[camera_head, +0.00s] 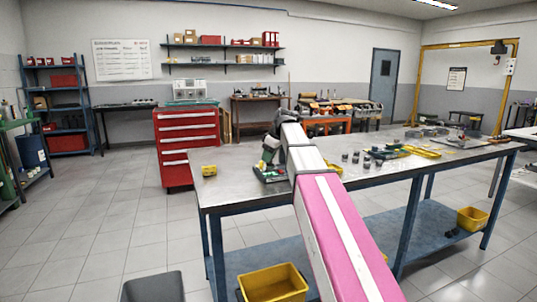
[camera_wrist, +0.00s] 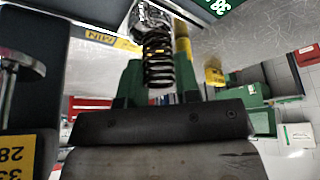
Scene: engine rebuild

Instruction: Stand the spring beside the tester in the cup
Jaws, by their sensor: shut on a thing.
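My gripper (camera_wrist: 158,75) shows in the wrist view with green fingers on either side of a dark coil spring (camera_wrist: 158,58). It is shut on the spring. A shiny metal part (camera_wrist: 150,17) meets the spring's far end; I cannot tell whether it is the cup. Dark parts with a yellow MIN label (camera_wrist: 97,38) and a metal handle (camera_wrist: 22,65) are close on the left, perhaps the tester. In the head view, my gripper (camera_head: 267,158) is low over a dark and green item (camera_head: 270,174) on the bench. The spring cannot be made out there.
The steel workbench (camera_head: 232,187) has a small yellow block (camera_head: 209,170) at its left end. Several small dark parts and a yellow tray (camera_head: 422,151) lie right of my arm. A red tool cabinet (camera_head: 187,140) stands behind.

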